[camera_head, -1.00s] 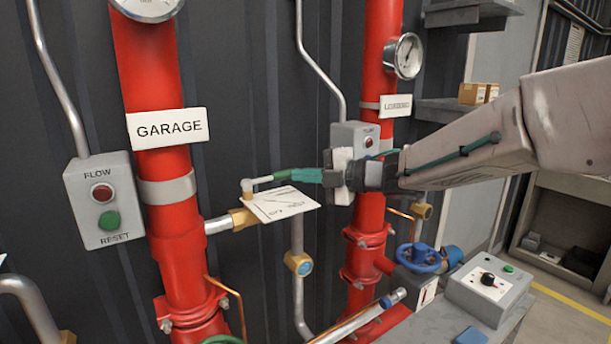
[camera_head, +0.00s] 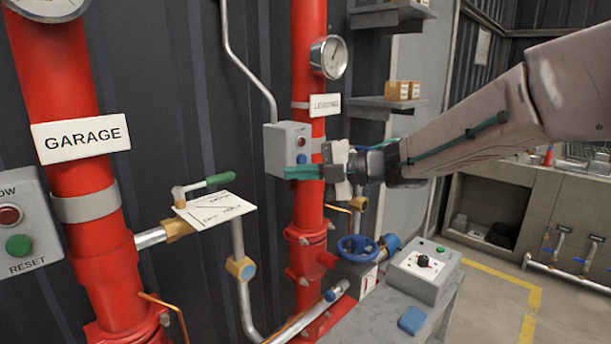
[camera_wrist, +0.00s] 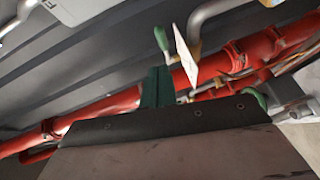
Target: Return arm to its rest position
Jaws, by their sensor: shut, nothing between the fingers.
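My gripper (camera_head: 303,172) is in the middle of the head view, with its green fingers pointing left and shut on nothing. It is in front of the grey box on the right-hand red pipe and covers part of it. My arm reaches in from the right. In the wrist view the green fingers (camera_wrist: 157,87) are together and empty. The green-handled valve lever (camera_head: 205,184) with a white tag (camera_head: 215,210) is left of my gripper, clear of it. The lever also shows in the wrist view (camera_wrist: 161,38).
The red GARAGE pipe (camera_head: 75,165) and a FLOW/RESET box (camera_head: 22,225) stand at left. The second red pipe (camera_head: 308,215) carries a gauge (camera_head: 329,57). Below are a blue handwheel (camera_head: 357,247) and a control box (camera_head: 425,270). Open floor lies at right.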

